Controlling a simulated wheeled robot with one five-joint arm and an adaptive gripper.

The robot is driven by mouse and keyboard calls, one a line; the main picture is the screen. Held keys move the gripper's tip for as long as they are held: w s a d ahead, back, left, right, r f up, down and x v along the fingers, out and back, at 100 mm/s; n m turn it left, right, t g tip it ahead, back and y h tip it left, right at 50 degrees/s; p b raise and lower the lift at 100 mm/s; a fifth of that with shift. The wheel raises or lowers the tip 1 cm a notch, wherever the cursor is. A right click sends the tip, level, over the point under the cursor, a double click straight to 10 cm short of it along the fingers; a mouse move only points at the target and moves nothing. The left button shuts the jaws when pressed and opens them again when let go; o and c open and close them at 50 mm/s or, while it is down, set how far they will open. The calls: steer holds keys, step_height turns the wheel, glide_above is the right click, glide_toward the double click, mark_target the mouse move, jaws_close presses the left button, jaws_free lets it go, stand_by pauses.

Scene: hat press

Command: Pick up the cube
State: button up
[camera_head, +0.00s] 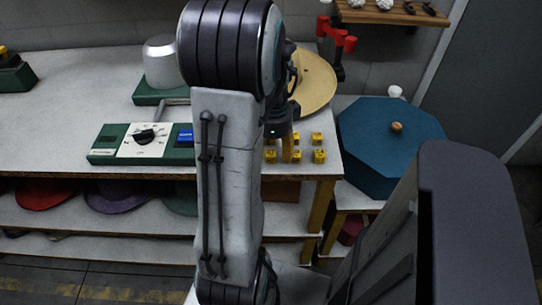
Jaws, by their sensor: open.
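Several small yellow cubes (319,156) with dark markings stand in two short rows at the right end of the grey bench (70,100). I cannot tell which of them is the task's cube. My gripper (281,143) is just right of my pale arm, over or beside the left part of these rows. It is open, but its fingers are mostly hidden behind my arm and hard to make out. My arm may also hide some cubes. I see no cube held.
A green control box (110,158) with a dial and a silver pot-like form (160,62) stand left of my arm. A tan hat (315,80) lies behind the cubes. A blue octagonal box (385,135) stands to the right. Hats (45,194) lie on the shelf below.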

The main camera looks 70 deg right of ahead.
steer(key=shift+f, duration=0.45)
steer(key=c, duration=0.8)
